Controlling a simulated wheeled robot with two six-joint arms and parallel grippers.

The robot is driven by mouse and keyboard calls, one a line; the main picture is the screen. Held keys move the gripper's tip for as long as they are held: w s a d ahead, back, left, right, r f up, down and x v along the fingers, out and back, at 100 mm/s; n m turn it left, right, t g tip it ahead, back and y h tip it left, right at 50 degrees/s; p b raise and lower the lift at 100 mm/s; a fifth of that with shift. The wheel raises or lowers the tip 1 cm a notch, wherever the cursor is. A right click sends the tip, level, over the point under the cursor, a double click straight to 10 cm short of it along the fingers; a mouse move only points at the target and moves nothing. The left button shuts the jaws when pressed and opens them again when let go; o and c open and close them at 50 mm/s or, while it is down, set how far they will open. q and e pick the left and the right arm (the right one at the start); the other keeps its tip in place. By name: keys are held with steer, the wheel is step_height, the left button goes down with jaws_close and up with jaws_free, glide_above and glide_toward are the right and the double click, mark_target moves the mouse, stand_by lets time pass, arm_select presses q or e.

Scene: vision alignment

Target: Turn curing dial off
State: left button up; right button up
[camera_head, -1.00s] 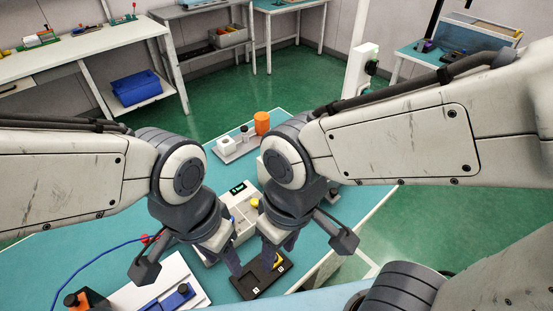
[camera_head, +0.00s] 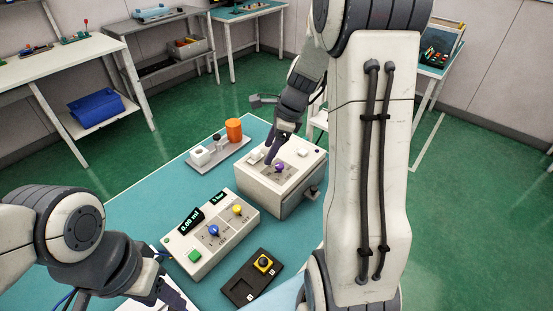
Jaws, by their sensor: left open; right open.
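A white box unit (camera_head: 255,190) stands on the teal table with a purple dial (camera_head: 280,168) on its top panel. A lower control box (camera_head: 190,262) in front of it carries a blue dial (camera_head: 214,231), a yellow dial (camera_head: 237,209), a green button and two small displays. Labels are too small to tell which dial is the curing one. My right gripper (camera_head: 272,153) is open and points down over the white box, just left of and behind the purple dial; contact cannot be told. My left gripper (camera_head: 172,297) is open and empty, low at the bottom left, partly cut off.
A grey tray (camera_head: 226,155) with an orange cylinder (camera_head: 234,130) and small white pieces stands behind the control box. My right arm hides the table's right side.

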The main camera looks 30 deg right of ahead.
mark_target(280, 165)
steer(key=d+f+m+t, duration=0.1)
steer(key=d+f+m, duration=0.1)
steer(key=d+m, duration=0.45)
steer(key=shift+n, duration=0.55)
steer(key=x, duration=0.3)
steer(key=d+x, duration=0.1)
steer(key=x, duration=0.2)
steer(key=d+x, duration=0.1)
steer(key=x, duration=0.3)
steer(key=shift+w+f, duration=0.15)
steer(key=shift+w, duration=0.05)
jaws_close()
